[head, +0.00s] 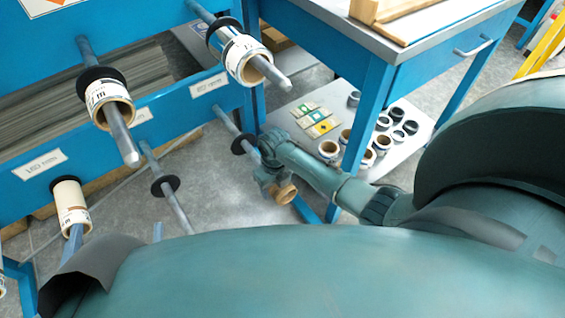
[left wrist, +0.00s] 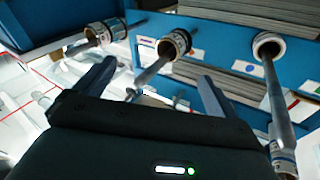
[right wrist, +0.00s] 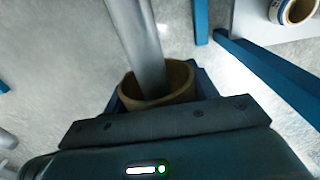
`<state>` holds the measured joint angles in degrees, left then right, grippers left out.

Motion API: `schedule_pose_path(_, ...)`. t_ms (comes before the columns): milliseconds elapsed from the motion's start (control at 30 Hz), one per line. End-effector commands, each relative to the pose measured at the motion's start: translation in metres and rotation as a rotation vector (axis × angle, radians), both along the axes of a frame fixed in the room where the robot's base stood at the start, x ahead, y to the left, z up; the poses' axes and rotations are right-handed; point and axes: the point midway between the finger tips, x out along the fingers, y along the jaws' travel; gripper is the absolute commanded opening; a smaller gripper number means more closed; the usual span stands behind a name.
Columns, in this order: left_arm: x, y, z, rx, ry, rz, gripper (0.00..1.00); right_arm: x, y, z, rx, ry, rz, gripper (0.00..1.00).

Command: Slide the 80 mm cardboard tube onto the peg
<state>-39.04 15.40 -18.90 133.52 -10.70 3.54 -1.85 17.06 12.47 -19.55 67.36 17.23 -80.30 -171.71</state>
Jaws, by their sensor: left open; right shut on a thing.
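The cardboard tube (head: 286,193), short and brown, is between the fingers of my right gripper (head: 274,182), below the rack's lower right peg (head: 226,121). In the right wrist view the same tube (right wrist: 177,92) is gripped at its sides, and a grey peg (right wrist: 138,45) runs into its open mouth. How far in the peg reaches is hidden. In the head view my gripper hides where the peg meets the tube. My left gripper (left wrist: 155,75) is open and empty, with its fingers spread towards the rack.
The blue rack (head: 105,150) carries labelled rolls on other pegs, including a roll (head: 244,60) at upper right and a roll (head: 104,100) at left. A bare peg (head: 172,200) with a black flange sticks out. A blue table (head: 320,45) stands right, above a shelf (head: 300,100) holding several rolls.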

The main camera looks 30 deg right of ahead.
Motion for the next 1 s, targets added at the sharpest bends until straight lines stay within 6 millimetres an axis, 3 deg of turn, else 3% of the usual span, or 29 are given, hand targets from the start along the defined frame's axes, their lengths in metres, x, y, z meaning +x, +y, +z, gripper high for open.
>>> schedule_pose_path(833,0.002,-0.013,-0.013,-0.193,-0.041,-0.071,0.96,0.094,0.008,-0.005,0.000,-0.001,-0.001,0.36)
schedule_pose_path(1000,0.010,-0.012,0.016,-0.173,-0.210,-0.104,0.96,0.108,0.009,-0.005,-0.001,-0.002,-0.001,0.36)
